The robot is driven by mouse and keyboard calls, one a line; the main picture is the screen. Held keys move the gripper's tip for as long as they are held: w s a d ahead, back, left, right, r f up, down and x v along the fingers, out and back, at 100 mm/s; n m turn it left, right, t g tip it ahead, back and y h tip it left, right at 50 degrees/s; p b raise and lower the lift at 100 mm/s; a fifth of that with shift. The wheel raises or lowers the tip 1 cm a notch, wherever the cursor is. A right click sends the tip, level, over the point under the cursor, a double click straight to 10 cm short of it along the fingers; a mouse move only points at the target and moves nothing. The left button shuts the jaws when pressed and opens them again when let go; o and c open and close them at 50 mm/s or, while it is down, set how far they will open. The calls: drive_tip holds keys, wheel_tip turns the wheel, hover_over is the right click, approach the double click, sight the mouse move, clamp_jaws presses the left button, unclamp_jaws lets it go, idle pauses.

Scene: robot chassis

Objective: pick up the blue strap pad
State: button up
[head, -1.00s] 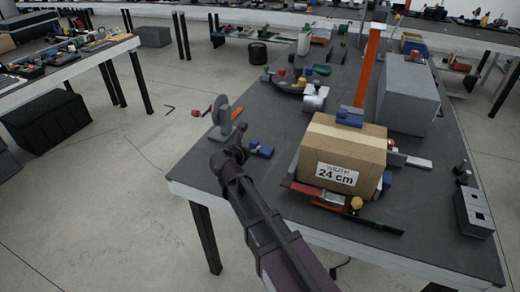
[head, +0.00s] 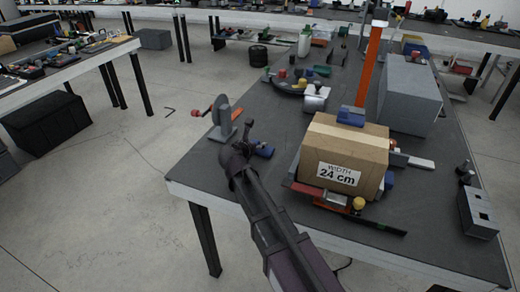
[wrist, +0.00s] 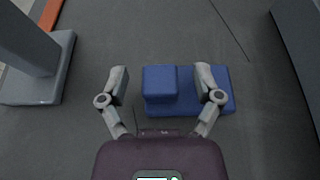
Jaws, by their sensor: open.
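A blue pad, a flat plate with a raised block at its left, lies on the dark table top in the wrist view (wrist: 188,100); in the head view it shows partly behind my gripper (head: 264,151). My gripper (wrist: 163,84) is open and empty above it. The right finger overlaps the plate in the picture; the left finger is over bare table. In the head view my gripper (head: 247,130) is close to the pad's left end.
A grey stand with a disc (head: 222,122) is just left of the pad; its base shows in the wrist view (wrist: 48,84). The table's near-left edge is close.

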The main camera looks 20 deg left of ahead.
drive_tip(key=c, duration=1)
drive_tip(key=shift+r, duration=0.25)
drive_tip(key=shift+c, duration=0.2)
wheel_tip(320, 180, up, 10)
drive_tip(key=p, duration=1)
drive_tip(key=shift+f, duration=0.25)
drive_tip(key=shift+a, duration=0.1)
